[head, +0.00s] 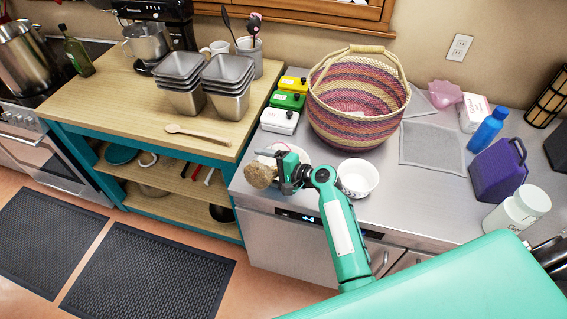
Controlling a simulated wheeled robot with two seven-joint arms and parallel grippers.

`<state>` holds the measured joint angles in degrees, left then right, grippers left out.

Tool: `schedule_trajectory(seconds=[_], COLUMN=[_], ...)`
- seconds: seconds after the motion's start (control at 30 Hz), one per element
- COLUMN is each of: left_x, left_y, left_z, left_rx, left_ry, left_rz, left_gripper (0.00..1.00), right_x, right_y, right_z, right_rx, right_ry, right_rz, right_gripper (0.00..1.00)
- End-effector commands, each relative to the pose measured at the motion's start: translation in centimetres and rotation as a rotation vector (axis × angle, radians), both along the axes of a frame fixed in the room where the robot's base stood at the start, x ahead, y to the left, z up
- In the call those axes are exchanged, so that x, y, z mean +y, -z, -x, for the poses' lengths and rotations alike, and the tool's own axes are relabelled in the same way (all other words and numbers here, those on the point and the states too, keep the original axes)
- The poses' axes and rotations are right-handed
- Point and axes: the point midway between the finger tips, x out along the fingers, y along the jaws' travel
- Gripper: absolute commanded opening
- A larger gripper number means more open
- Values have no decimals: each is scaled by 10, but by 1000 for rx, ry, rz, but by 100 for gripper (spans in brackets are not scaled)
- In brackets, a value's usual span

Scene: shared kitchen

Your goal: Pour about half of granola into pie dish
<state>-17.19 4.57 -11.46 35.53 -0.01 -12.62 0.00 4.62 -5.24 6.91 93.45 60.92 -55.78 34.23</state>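My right gripper (281,171), on the green arm that comes in from the lower right, is over the front left edge of the steel counter. A brown, lumpy round thing, which looks like the granola (260,176), is at its fingertips and appears held, tilted to the left. The fingers partly hide the contact. A pale, shallow dish rim (291,150), possibly the pie dish, shows just behind the gripper; most of it is hidden. A white bowl (357,178) stands on the counter right of the gripper, apart from it. My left gripper is not in view.
A striped woven basket (357,105) stands behind the bowl. Yellow, green and white containers (286,101) line its left. A purple jug (497,170), blue bottle (486,131) and white canister (517,209) stand right.

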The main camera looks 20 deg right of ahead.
Motion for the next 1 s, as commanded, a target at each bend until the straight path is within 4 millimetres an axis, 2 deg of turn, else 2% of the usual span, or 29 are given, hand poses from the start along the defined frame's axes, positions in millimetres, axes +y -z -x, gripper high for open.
schedule_trajectory(seconds=[1.0], left_x=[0], left_y=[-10], left_z=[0], left_rx=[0], left_ry=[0], left_rz=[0], left_gripper=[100], right_x=[-3], right_y=[-7], right_z=[-3], right_rx=[38], right_ry=[0], right_rz=[-46], right_gripper=[52])
